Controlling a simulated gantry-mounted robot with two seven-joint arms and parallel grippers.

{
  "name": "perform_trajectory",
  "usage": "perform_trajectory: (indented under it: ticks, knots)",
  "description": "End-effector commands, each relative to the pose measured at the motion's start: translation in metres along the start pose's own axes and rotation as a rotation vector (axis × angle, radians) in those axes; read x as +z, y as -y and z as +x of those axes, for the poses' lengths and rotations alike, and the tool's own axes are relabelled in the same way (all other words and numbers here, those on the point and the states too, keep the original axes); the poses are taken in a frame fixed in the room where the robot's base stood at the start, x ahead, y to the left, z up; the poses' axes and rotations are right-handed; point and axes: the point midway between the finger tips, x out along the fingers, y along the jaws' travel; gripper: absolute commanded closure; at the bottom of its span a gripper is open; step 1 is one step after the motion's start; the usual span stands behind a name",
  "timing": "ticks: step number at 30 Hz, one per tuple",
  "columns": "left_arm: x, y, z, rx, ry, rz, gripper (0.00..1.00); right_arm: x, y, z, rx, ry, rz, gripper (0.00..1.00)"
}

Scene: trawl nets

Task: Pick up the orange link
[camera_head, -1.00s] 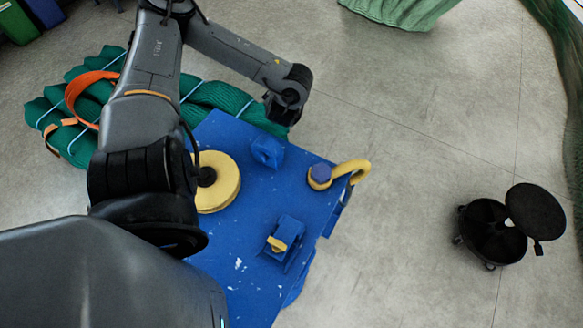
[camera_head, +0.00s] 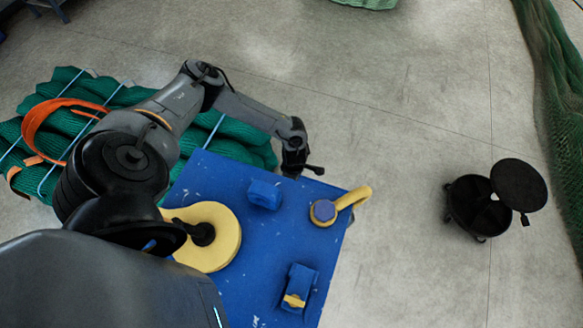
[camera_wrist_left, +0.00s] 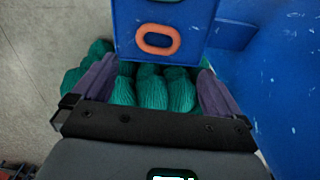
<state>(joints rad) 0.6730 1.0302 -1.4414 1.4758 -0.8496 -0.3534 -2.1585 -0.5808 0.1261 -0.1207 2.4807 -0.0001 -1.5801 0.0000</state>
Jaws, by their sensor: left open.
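The orange link (camera_wrist_left: 158,39) is a small oval ring, in the left wrist view at the top centre. It lies against a blue panel or ledge (camera_wrist_left: 195,18); I cannot tell how it is held there. My left gripper (camera_wrist_left: 156,68) is open and empty, with its two purple-grey fingers wide apart and the link ahead of them, apart from both. In the head view the left gripper (camera_head: 298,168) is at the far edge of the blue table (camera_head: 240,290). The link is hidden in the head view. My right gripper is out of view.
Green bundled net (camera_head: 235,145) with an orange strap (camera_head: 42,118) lies beyond the table. On the table are a yellow disc (camera_head: 225,222), a yellow hook (camera_head: 352,198) and blue blocks (camera_head: 264,193). A black wheeled bin (camera_head: 468,205) stands right on open floor.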

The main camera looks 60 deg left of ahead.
Motion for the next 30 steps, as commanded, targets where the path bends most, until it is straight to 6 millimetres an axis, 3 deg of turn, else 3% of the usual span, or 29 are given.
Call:
perform_trajectory:
  ticks: [9, 20, 30]
  knots:
    - [0.001, 0.001, 0.042, -0.001, 0.000, 0.016, 0.00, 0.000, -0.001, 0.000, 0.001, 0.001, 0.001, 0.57]
    - [0.001, 0.000, 0.060, -0.002, 0.000, 0.016, 0.00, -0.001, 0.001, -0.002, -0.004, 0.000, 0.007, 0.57]
    - [-0.001, -0.003, 0.096, -0.002, 0.001, 0.015, 0.00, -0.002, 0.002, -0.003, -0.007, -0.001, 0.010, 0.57]
